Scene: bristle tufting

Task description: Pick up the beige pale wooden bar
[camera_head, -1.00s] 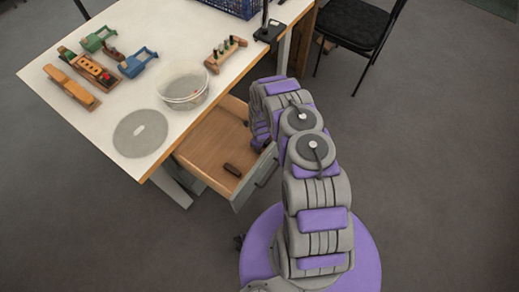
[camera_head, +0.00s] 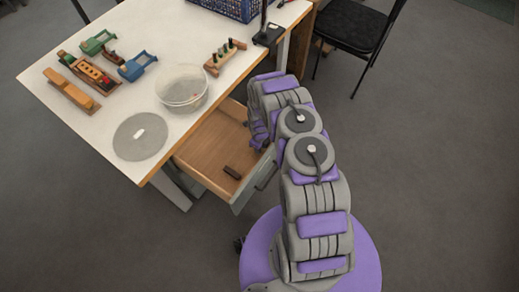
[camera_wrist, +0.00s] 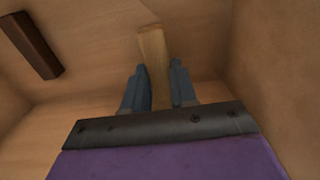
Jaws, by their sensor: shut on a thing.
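The beige pale wooden bar (camera_wrist: 153,52) shows in the wrist view between the two dark fingers of my gripper (camera_wrist: 160,82). My gripper is shut on the bar, whose far end sticks out beyond the fingertips. The bar is inside the open drawer or just above its floor; I cannot tell which. In the head view my arm hides the bar and the fingers.
A dark brown bar (camera_head: 232,173) lies on the floor of the open drawer (camera_head: 208,152); it also shows in the wrist view (camera_wrist: 31,44). Drawer walls stand close around my gripper. The table above holds a clear bowl (camera_head: 181,90), a grey disc (camera_head: 140,136) and wooden racks.

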